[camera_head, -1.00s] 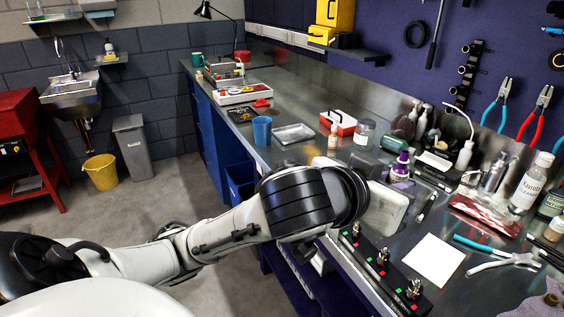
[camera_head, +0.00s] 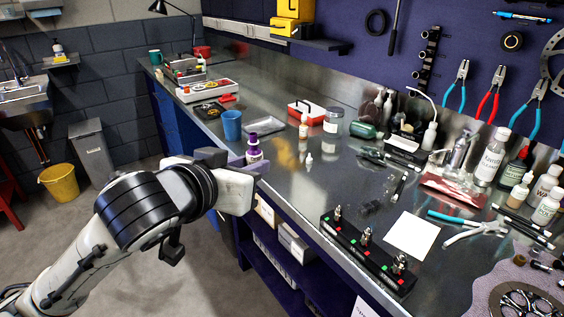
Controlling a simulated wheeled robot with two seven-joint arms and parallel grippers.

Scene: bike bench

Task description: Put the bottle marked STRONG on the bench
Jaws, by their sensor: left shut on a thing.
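My left gripper (camera_head: 252,168) is shut on a bottle with a purple cap and a purple-and-white body (camera_head: 254,149). It holds the bottle roughly upright by the front edge of the bench (camera_head: 285,190). The fingers and the pale gripper body hide the lower part of the bottle. I cannot read its marking, nor tell whether its base touches the bench. My right gripper is not in view.
A blue cup (camera_head: 231,125) and a grey tray (camera_head: 264,126) stand behind the bottle. A small white bottle (camera_head: 308,161) and an amber patch (camera_head: 285,152) are to its right. A black block with fittings (camera_head: 365,250) lies along the front edge. Several bottles crowd the right.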

